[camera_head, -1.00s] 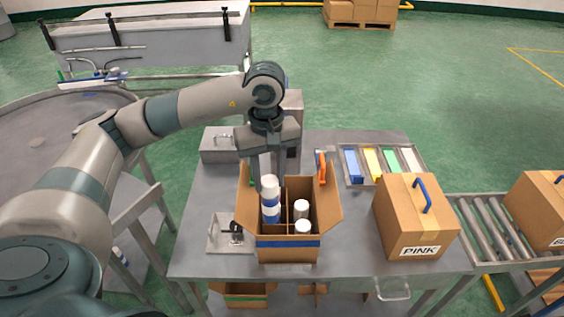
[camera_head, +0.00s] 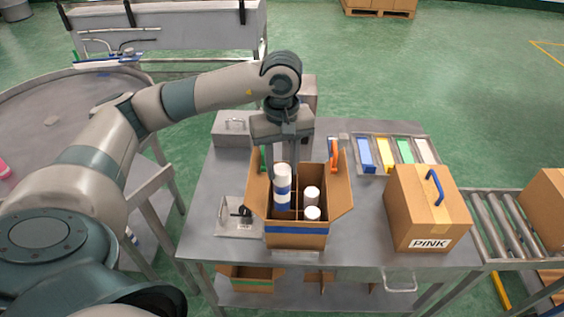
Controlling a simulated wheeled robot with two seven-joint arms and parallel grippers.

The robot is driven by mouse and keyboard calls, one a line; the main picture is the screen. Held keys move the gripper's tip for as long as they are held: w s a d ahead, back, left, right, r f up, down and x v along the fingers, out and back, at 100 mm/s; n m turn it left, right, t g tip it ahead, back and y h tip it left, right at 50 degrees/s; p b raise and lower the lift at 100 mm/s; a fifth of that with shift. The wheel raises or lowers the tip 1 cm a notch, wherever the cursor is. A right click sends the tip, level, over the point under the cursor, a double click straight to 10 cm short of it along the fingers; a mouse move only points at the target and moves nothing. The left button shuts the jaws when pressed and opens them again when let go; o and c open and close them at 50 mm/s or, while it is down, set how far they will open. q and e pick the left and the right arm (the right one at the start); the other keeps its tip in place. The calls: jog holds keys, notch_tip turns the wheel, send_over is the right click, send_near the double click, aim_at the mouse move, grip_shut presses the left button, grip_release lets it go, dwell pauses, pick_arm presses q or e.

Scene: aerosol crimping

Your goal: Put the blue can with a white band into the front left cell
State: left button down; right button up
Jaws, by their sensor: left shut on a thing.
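The blue can with a white band and white top (camera_head: 282,190) stands upright in the left part of the open cardboard box (camera_head: 297,240), its lower end hidden by the box's front wall. My left gripper (camera_head: 284,160) points down over the box and is shut on this can near its top; the fingertips are partly hidden. Two white-topped cans (camera_head: 312,193) and (camera_head: 313,213) stand in the right column, one behind the other. Brown dividers split the box into cells. I cannot tell whether the held can touches the box floor. My right gripper is not in view.
The box flaps stand open, with an orange tool (camera_head: 333,156) at the right one. A closed box marked PINK (camera_head: 428,210) stands to the right, before a tray of coloured blocks (camera_head: 385,142). A roller conveyor (camera_head: 497,220) runs at far right. The metal table (camera_head: 365,230) is bare between the boxes.

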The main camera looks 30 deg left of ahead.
pick_arm(q)
jog(key=b, duration=0.2)
send_over(282, 205)
jog(key=w+a, duration=0.1)
jog(key=w, duration=0.1)
jog(key=shift+a+f, duration=0.2)
jog(key=shift+f, duration=2.35)
jog(key=shift+f+b, duration=1.55)
jog(key=shift+f, duration=3.45)
jog(key=c, duration=1.1)
grip_release()
